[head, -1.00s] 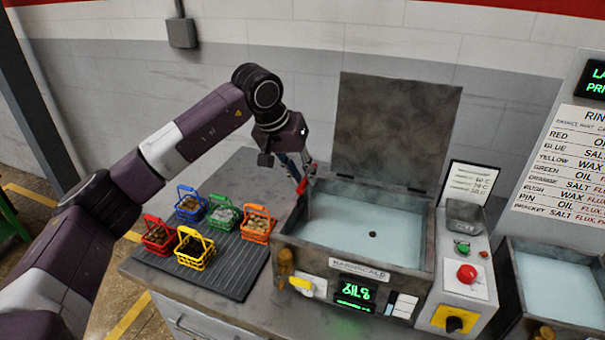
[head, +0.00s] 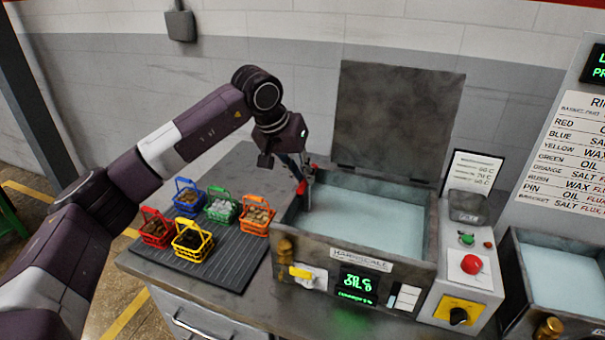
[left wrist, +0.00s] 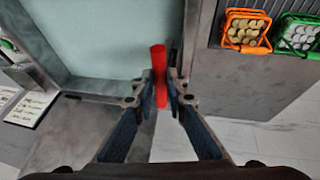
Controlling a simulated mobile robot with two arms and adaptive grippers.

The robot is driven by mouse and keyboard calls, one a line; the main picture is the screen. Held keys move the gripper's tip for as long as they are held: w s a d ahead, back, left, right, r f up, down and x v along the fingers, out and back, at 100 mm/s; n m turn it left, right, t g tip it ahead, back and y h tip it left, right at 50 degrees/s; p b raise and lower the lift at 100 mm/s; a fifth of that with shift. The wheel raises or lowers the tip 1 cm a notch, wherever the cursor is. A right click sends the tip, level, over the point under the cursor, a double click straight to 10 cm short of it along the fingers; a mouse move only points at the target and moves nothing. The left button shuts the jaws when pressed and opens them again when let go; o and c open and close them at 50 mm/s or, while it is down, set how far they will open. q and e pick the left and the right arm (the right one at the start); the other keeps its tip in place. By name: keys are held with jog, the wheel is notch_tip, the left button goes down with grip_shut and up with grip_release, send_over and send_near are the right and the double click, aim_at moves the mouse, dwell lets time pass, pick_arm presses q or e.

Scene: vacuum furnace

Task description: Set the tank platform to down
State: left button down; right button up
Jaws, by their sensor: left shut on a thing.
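The open tank (head: 372,222) holds pale blue liquid, and its grey lid (head: 397,125) stands raised behind it. A red handle (head: 302,186) is at the tank's left wall; it also shows in the left wrist view (left wrist: 159,75) beside the rim. My left gripper (head: 300,172) reaches down over it, and its fingers (left wrist: 160,92) are shut on the handle. The platform itself cannot be made out under the liquid. My right gripper is in neither view.
Several coloured wire baskets with parts stand on a dark ribbed mat (head: 235,271) left of the tank. A yellow lever (head: 301,272) and a lit green display (head: 358,284) are on the tank's front. A control box with a red button (head: 471,264) stands right.

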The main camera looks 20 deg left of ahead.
pick_arm(q)
jog(key=shift+s+f, duration=0.15)
jog(key=shift+f, duration=0.15)
jog(key=c, duration=1.9)
grip_release()
jog(key=shift+c, duration=0.2)
jog(key=shift+r, duration=0.1)
jog(key=v, duration=1.1)
jog(key=shift+a+r, duration=0.2)
jog(key=shift+r, duration=0.15)
